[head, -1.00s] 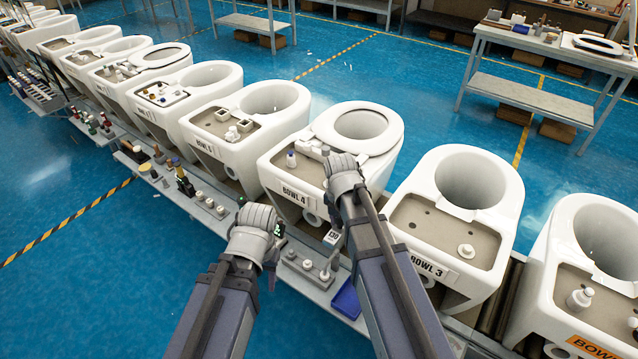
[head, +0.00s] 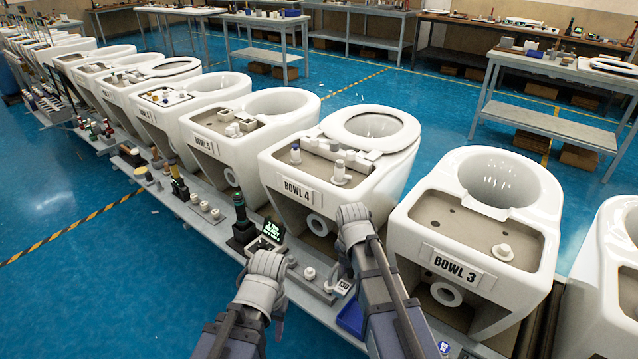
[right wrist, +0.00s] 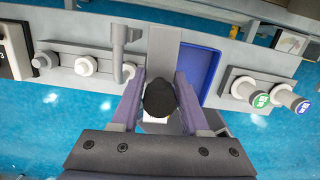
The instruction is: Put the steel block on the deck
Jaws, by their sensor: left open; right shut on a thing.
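My right gripper (head: 352,214) is shut on a dark round-topped thing (right wrist: 158,98), with a white patch below it in the right wrist view. I cannot tell whether this is the steel block. The gripper is over the shelf in front of BOWL 4 and BOWL 3. My left gripper (head: 266,264) is open, left of it over the same shelf. The taupe deck of BOWL 4 (head: 312,163) carries several white fittings. The taupe deck of BOWL 3 (head: 450,221) has a white knob (head: 503,252) and much bare surface.
A blue tray (right wrist: 205,65) lies beside the right gripper. White knobs (right wrist: 85,66) stand left of it and green- and blue-tipped fittings (right wrist: 290,100) right. A dark device with a green screen (head: 270,233) stands by the left gripper. White bowls line the conveyor.

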